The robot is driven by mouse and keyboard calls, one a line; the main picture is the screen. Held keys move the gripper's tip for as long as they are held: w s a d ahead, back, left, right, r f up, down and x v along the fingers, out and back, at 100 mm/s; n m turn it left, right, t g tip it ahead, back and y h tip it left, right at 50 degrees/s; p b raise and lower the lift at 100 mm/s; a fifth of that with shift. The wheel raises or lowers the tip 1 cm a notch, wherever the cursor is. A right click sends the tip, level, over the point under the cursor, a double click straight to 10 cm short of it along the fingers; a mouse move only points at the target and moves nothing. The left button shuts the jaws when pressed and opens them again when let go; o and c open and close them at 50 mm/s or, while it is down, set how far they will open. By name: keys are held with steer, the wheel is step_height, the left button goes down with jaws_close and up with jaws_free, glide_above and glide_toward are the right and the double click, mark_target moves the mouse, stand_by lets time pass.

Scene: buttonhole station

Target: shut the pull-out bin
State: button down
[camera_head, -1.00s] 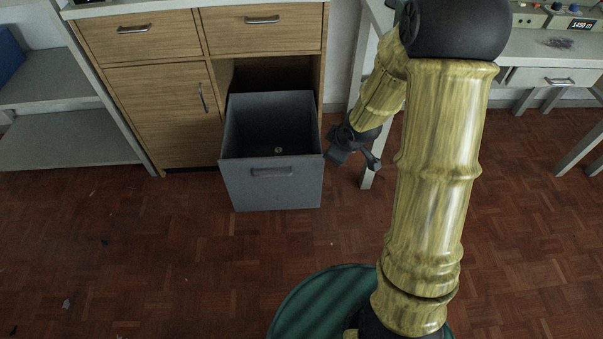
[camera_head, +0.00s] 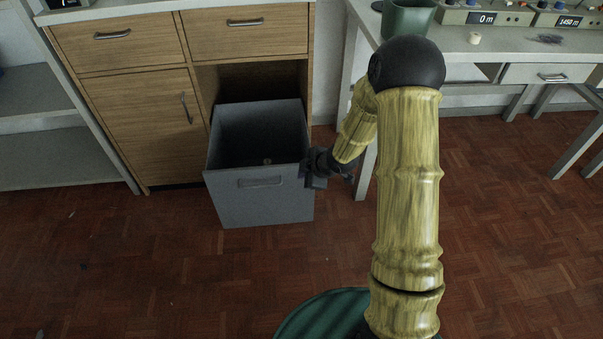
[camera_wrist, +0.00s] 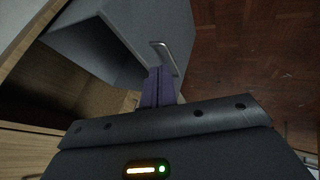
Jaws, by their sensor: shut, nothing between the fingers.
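The pull-out bin (camera_head: 260,204) is a grey open-topped box standing out from the wooden cabinet (camera_head: 135,70), below its right drawer. A small object (camera_head: 267,161) lies inside it. A handle (camera_head: 260,182) is on its front. My gripper (camera_head: 312,180) is at the right side of the bin near its front right edge; I cannot tell whether it touches. In the wrist view the shut gripper fingers (camera_wrist: 158,86) point toward the bin (camera_wrist: 95,45), close to its bar handle (camera_wrist: 165,56). Nothing is held.
The dark cabinet opening (camera_head: 258,80) is behind the bin. A grey table (camera_head: 460,50) with a green container (camera_head: 407,17) and instruments stands at the right. Grey shelves (camera_head: 50,110) are at the left.

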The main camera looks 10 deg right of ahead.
mark_target(287, 171)
steer(key=w+a+f+b, duration=0.1)
steer(key=w+f, duration=0.1)
steer(key=w+a+f+b, duration=0.1)
steer(key=w+f, duration=0.1)
steer(key=w+f+b, duration=0.1)
steer(key=w+f, duration=0.1)
steer(key=shift+w+a+f, duration=0.3)
steer(key=shift+w+a, duration=0.1)
steer(key=shift+w, duration=0.6)
steer(key=shift+a, duration=0.1)
steer(key=shift+w+d, duration=0.1)
steer(key=shift+d, duration=0.1)
